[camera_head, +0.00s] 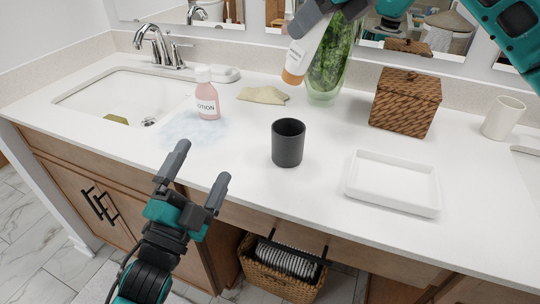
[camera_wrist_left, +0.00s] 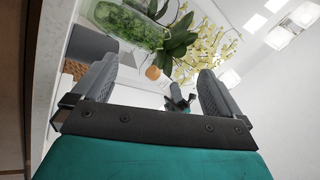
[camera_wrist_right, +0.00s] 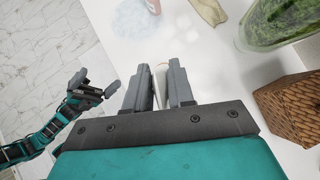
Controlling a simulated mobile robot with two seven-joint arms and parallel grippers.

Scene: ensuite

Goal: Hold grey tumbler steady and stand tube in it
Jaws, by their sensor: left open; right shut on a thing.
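The dark grey tumbler (camera_head: 288,144) stands upright and empty-looking on the white counter. A white tube (camera_head: 306,50) with an orange cap is held in the air, cap downward and tilted, above the counter behind the tumbler. My right gripper (camera_head: 318,8) is shut on the tube's upper end; the tube shows as a pale strip between the fingers in the right wrist view (camera_wrist_right: 161,85). My left gripper (camera_head: 197,170) is open and empty at the counter's front edge, left of and nearer than the tumbler. The tumbler also shows at the left in the left wrist view (camera_wrist_left: 90,44).
A pink lotion bottle (camera_head: 208,98) stands left of the tumbler by the sink (camera_head: 85,98). A white tray (camera_head: 392,184) lies to the right. Counter around the tumbler is clear.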

